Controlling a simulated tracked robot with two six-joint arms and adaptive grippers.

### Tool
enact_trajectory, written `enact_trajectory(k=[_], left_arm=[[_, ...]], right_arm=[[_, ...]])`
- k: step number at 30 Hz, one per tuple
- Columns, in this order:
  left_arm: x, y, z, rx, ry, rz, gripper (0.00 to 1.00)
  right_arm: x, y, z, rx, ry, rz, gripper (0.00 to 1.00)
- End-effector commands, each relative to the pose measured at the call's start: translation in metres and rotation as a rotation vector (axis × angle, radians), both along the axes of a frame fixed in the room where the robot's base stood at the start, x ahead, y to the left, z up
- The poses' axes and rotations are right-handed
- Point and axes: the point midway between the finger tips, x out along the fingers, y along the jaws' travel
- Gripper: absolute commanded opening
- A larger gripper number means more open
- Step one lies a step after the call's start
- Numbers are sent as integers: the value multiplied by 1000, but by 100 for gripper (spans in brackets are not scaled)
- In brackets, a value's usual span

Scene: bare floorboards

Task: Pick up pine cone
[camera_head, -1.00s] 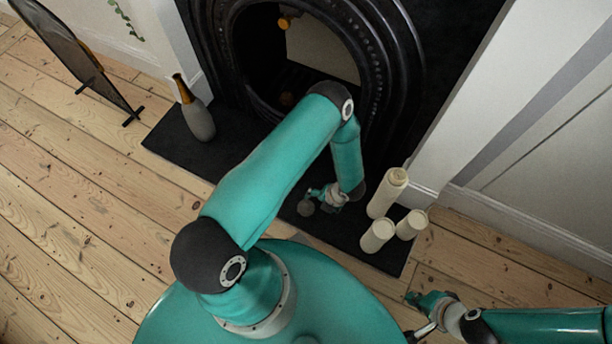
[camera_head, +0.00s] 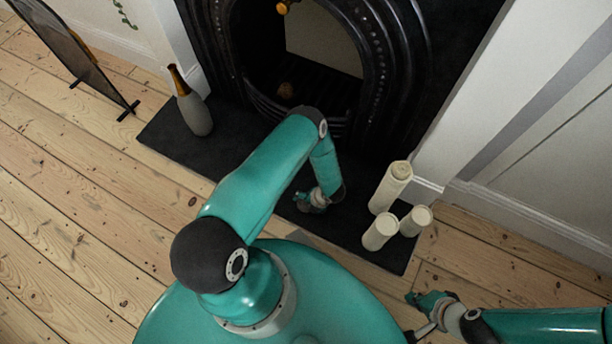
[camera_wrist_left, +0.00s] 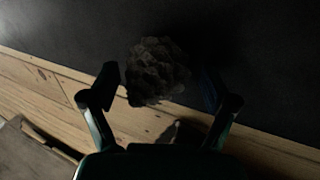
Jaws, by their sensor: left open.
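The pine cone (camera_wrist_left: 157,68) is a dark, lumpy, rounded thing in the left wrist view, on the dark hearth slab near its edge with the floorboards. My left gripper (camera_wrist_left: 159,84) is open, its two fingers on either side of the cone with a gap visible at the right; I cannot tell whether the left finger touches it. In the head view my left gripper (camera_head: 308,202) is low over the hearth, and the cone is hard to separate from it. My right gripper (camera_head: 420,312) is at the lower right, its fingers apart and empty, away from the cone.
Three cream candles (camera_head: 388,205) stand on the hearth (camera_head: 185,150) right of my left gripper. A grey bottle-shaped vase (camera_head: 194,112) stands at its left end. The black fireplace (camera_head: 390,70) rises behind. A dark-framed mirror (camera_head: 85,65) stands far left.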

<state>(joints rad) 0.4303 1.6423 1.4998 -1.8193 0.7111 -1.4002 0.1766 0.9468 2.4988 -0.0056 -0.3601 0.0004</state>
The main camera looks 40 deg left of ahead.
Motion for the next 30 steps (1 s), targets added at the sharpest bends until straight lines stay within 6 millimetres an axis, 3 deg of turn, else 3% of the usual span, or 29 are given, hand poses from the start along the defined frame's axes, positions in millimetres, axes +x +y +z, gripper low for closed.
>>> enact_trajectory(k=[8,17,30], left_arm=[[0,2,-3,0,-1,1,86],[0,2,-3,0,-1,2,36],[0,2,3,0,0,1,35]], right_arm=[[0,0,-1,0,0,0,0],[0,0,-1,0,0,0,0],[0,0,2,0,0,0,0]])
